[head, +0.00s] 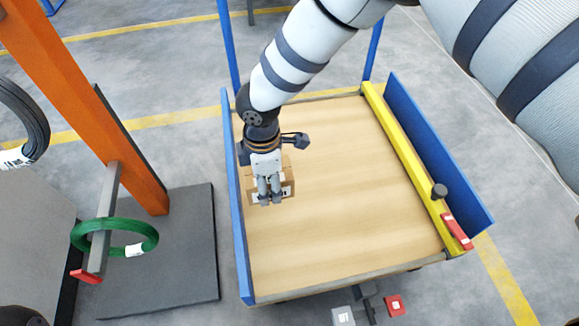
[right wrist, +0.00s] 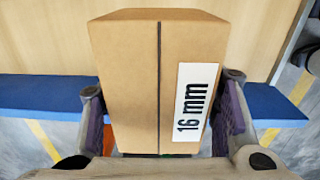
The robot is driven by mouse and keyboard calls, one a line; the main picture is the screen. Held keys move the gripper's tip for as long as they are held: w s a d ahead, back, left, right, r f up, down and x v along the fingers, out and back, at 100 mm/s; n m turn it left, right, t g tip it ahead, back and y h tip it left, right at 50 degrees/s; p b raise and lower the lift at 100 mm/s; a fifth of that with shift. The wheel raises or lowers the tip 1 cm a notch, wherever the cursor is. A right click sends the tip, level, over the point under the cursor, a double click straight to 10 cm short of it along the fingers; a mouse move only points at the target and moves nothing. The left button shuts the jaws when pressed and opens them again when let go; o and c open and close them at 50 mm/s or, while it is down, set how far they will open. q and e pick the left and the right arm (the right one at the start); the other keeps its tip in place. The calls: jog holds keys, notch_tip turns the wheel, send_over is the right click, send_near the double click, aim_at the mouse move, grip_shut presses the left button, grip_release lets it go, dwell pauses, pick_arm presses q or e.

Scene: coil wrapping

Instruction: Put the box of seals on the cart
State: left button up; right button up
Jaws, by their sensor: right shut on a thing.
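The box of seals is a brown cardboard box (right wrist: 130,75) with a dark seam and a white "16 mm" label. It fills the middle of the right wrist view, between the two finger pads of my right gripper (right wrist: 163,130). In the head view the box (head: 288,187) is mostly hidden behind my right gripper (head: 270,198), which is shut on it. The cart (head: 345,220) has a bare wooden deck with low blue sides. Box and gripper are over the deck's left part, close to the left blue side. I cannot tell whether the box touches the deck. My left gripper is not in view.
A yellow bar (head: 405,150) with a red handle (head: 457,232) runs along the cart's right side. Left of the cart, a green coil (head: 115,238) hangs on an arm by an orange post (head: 85,95). The deck's middle and right are free.

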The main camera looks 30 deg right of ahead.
aim_at(270, 209)
notch_tip(270, 209, down, 10)
jog(key=b, duration=0.3)
jog(key=shift+r, duration=0.35)
grip_shut()
jog(key=o, duration=1.8)
grip_release()
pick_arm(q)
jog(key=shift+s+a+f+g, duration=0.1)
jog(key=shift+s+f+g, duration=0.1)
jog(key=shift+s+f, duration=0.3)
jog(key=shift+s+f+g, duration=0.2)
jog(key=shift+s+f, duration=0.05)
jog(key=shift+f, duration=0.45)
pick_arm(e)
notch_tip(270, 209, up, 12)
jog(key=p, duration=0.4)
jog(key=shift+s, duration=0.15)
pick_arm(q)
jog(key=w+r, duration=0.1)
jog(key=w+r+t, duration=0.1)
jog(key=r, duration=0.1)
